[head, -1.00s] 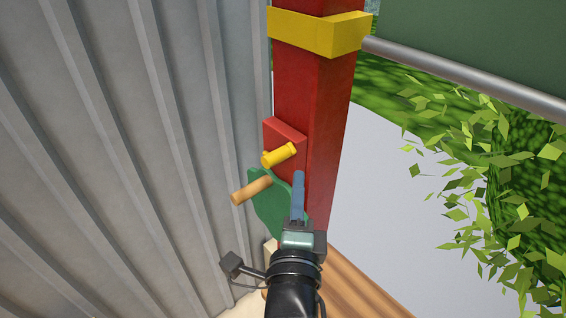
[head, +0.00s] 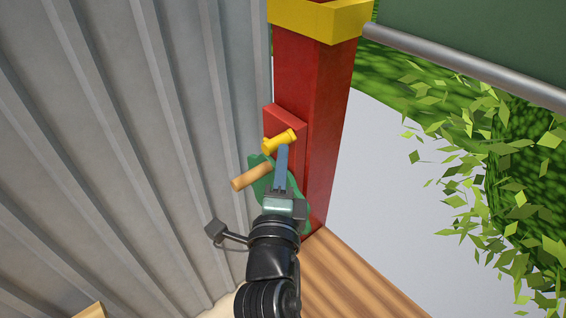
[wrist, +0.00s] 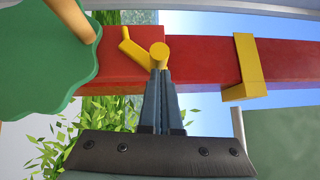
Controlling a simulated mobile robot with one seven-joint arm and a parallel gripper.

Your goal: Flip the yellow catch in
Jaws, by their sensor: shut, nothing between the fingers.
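The yellow catch (head: 279,140) sticks out from a red block (head: 285,121) on the side of the red post (head: 325,130). In the wrist view the catch (wrist: 131,46) shows as a bent yellow arm with a round knob end. My gripper (head: 283,149) is shut and empty, its blue-grey fingers pointing up at the catch. In the wrist view the fingertips (wrist: 160,73) are right at the lower side of the knob and overlap it slightly. I cannot tell whether they touch it.
A green board (head: 262,168) with a wooden peg (head: 251,177) is just left of my fingers. A grey corrugated wall (head: 130,150) fills the left. A yellow band (head: 318,20) wraps the post higher up. Leafy bushes (head: 530,170) stand at the right, beyond open pale ground (head: 380,190).

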